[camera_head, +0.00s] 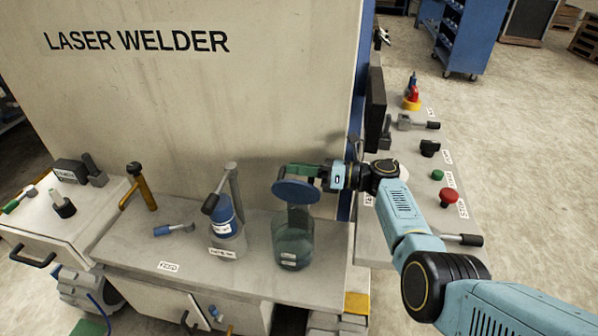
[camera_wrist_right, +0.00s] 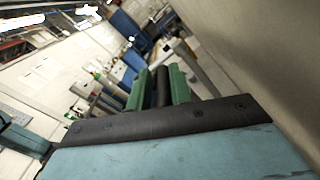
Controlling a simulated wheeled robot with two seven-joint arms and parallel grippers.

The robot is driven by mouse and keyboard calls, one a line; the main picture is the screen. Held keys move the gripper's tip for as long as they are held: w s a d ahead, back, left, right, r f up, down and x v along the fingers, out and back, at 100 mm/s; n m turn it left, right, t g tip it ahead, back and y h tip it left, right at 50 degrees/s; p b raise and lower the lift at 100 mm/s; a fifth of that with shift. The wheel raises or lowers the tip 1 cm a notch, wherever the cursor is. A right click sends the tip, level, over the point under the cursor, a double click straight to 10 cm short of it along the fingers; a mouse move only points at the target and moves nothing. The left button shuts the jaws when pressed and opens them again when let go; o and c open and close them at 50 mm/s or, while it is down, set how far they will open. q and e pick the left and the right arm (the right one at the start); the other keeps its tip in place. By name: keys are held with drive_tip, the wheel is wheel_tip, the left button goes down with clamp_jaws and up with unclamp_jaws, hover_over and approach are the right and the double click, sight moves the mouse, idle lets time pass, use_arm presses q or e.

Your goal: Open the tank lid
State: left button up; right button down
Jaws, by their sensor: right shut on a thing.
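The tank (camera_head: 292,245) is a clear greenish cylinder on the grey bench in the head view. Its round blue lid (camera_head: 298,191) sits above the rim, with a gap to the tank's opening. My right gripper (camera_head: 306,171) reaches in from the right, just behind and above the lid. In the right wrist view its green fingers (camera_wrist_right: 160,88) are shut on a dark bar-like piece (camera_wrist_right: 161,86), which looks like the lid's handle. The fingers partly hide the grip in the head view. My left gripper is not in view.
A brass-coloured lever (camera_head: 141,186) is further left. The laser welder's wall (camera_head: 200,100) rises close behind. A side panel with a red button (camera_head: 448,196) lies under my right arm.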

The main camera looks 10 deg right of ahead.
drive_tip(key=shift+s+f, duration=0.1)
drive_tip(key=shift+f, duration=0.3)
drive_tip(key=c, duration=1.4)
unclamp_jaws()
drive_tip(key=shift+f, duration=0.1)
drive_tip(key=shift+d, duration=0.15)
drive_tip(key=shift+d, duration=0.35)
drive_tip(key=p+v, duration=0.1)
drive_tip(key=v, duration=1.1)
drive_tip(key=shift+d+r, duration=0.2)
drive_tip(key=shift+r, duration=0.1)
drive_tip(key=shift+s, duration=0.1)
